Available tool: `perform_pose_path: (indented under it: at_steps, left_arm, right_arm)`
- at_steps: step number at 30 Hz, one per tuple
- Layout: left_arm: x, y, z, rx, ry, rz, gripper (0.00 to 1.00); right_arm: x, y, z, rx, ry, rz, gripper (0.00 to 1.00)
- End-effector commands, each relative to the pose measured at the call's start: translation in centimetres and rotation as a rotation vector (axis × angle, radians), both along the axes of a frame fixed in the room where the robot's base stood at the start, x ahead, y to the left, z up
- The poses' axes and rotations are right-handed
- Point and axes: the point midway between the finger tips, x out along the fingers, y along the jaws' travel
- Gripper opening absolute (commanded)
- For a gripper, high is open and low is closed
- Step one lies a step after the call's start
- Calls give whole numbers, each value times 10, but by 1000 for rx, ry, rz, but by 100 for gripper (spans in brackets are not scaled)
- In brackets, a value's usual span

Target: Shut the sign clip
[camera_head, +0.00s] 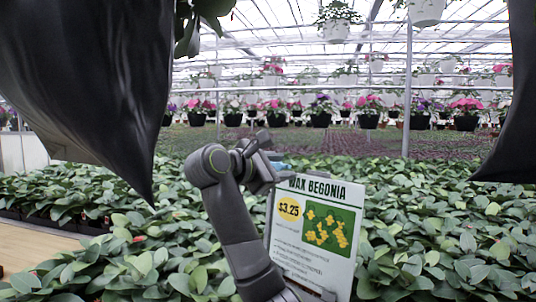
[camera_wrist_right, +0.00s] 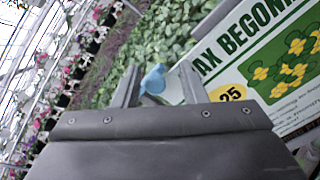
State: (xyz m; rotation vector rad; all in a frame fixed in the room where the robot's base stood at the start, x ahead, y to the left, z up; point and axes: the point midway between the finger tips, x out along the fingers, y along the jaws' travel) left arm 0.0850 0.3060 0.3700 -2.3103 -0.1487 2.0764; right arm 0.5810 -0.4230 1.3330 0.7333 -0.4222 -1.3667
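The sign (camera_head: 315,228) is a white "WAX BEGONIA" card with a yellow $3.25 spot and a picture of yellow flowers, standing among the plants. A small light-blue piece, which looks like the sign clip (camera_head: 279,166), shows at its upper left edge, partly hidden by my right gripper (camera_head: 268,163). In the right wrist view, the blue clip (camera_wrist_right: 153,80) lies between the two spread fingers of my right gripper (camera_wrist_right: 158,70), beside the sign (camera_wrist_right: 262,62). The fingers are open; I cannot tell whether either touches the clip. My left gripper is not in view.
Dense green plants (camera_head: 430,225) surround the sign. Dark draped shapes (camera_head: 90,80) fill the upper left and right edge of the head view. Hanging flower pots (camera_head: 368,118) and a metal post (camera_head: 408,95) stand farther back. A wooden surface (camera_head: 35,245) is at lower left.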

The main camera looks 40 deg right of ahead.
Motion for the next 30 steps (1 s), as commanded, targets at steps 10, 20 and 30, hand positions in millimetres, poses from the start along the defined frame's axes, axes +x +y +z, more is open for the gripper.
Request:
perform_pose_path:
  at_steps: [10,20,30]
  left_arm:
    - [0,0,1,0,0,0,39]
    - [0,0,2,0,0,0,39]
    - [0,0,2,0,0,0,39]
  right_arm:
    - [-1,22,5,1,-1,5,38]
    - [-8,60,11,0,-2,4,38]
    - [-11,69,12,0,-1,1,38]
